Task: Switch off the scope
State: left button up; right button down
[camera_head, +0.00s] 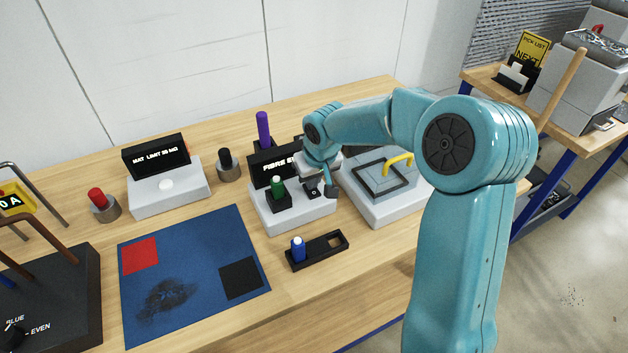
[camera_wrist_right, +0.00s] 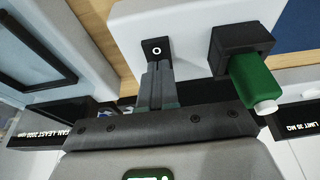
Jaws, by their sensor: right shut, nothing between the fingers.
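The fibre scope is a light grey box (camera_head: 292,217) with a black sign (camera_head: 266,168) whose text, starting "FIBRE", is partly hidden by my right arm. A green part with a white tip (camera_head: 277,184) stands in a black holder on its top; it also shows in the wrist view (camera_wrist_right: 252,82). A small black switch with a white ring mark (camera_wrist_right: 156,50) sits on the pale top beside that holder. My right gripper (camera_head: 329,190) is shut and empty over the scope's right side. In the wrist view its fingertips (camera_wrist_right: 158,66) are just beside the switch; I cannot tell whether they touch.
A grey box with a yellow handle (camera_head: 398,162) stands close right of the scope. A blue mat (camera_head: 190,270) and a "MAT LIMIT" box (camera_head: 170,200) are to the left. A purple part (camera_head: 263,128) stands behind.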

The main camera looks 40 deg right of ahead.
jog(key=shift+s+a+r, duration=0.1)
jog(key=shift+s+r, duration=0.05)
jog(key=shift+r, duration=0.1)
jog(key=shift+r+p, duration=0.35)
jog(key=shift+p, duration=0.05)
notch_tip(320, 180, up, 4)
jog(key=shift+f+p, duration=0.25)
jog(key=shift+p, duration=1)
jog(key=shift+s+a+r+b, duration=0.1)
jog(key=shift+s+r+b, duration=0.4)
jog(key=shift+b, duration=0.15)
notch_tip(320, 180, up, 6)
send_over(315, 194)
jog(key=s+a, duration=0.1)
jog(key=s, duration=0.3)
jog(key=shift+s+a+r+b, duration=0.1)
jog(key=shift+a+r+b, duration=0.15)
jog(key=shift+r+b, duration=0.25)
